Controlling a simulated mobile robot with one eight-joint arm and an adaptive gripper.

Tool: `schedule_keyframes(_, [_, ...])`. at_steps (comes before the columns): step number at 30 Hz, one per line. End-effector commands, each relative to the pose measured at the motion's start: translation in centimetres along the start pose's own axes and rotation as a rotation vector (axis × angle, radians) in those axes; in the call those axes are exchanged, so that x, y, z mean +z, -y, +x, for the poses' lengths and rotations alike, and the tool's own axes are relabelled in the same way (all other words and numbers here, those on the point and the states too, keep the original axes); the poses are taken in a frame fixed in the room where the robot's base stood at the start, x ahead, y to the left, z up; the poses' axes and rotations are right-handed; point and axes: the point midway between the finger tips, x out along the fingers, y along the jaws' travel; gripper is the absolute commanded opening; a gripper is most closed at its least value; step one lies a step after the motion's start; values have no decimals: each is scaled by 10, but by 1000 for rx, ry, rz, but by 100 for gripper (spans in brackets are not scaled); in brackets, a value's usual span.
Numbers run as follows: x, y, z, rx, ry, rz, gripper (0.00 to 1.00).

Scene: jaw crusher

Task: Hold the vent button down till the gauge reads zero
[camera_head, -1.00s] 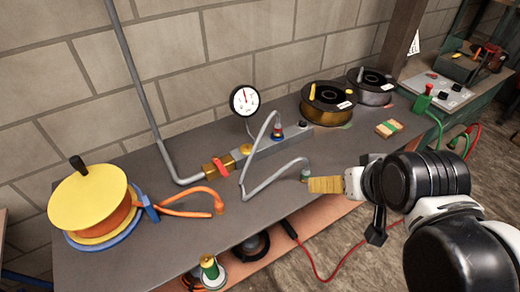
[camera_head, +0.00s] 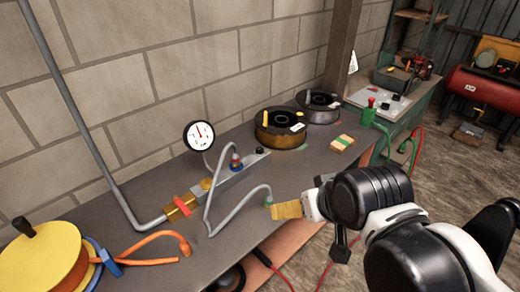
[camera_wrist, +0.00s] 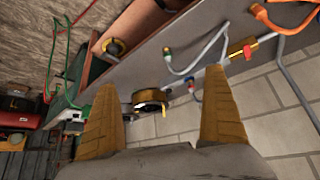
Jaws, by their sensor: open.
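The round white gauge (camera_head: 199,135) stands at the back of the bench. Its red needle points roughly upward; the numbers are too small to read. In front of it runs a grey manifold bar (camera_head: 228,180) with a brass valve with a red handle (camera_head: 181,207) at its left. A small black button (camera_head: 259,151) sits on the bar's right end; no label shows that it is the vent button. My gripper (camera_head: 275,211) has tan fingers and is in front of and apart from the bar. The wrist view shows the fingers (camera_wrist: 161,88) spread with nothing between them.
A grey hose (camera_head: 238,212) with a green-ended coupling (camera_head: 269,198) lies close to my fingertips. Dark and brass reels (camera_head: 280,136) stand behind right, a yellow reel (camera_head: 45,262) at front left. An orange hose (camera_head: 150,240) lies on the bench. A grey pipe (camera_head: 80,115) rises left.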

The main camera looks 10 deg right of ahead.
Motion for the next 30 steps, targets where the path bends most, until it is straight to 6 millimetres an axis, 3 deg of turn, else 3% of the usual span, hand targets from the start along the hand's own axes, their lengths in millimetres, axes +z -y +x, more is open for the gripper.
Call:
schedule_keyframes(2, [0, 0, 0, 0, 0, 0, 97])
schedule_keyframes(9, [0, 0, 0, 0, 0, 0, 23])
schedule_keyframes(12, [0, 0, 0, 0, 0, 0, 0])
schedule_keyframes(30, [0, 0, 0, 0, 0, 0, 0])
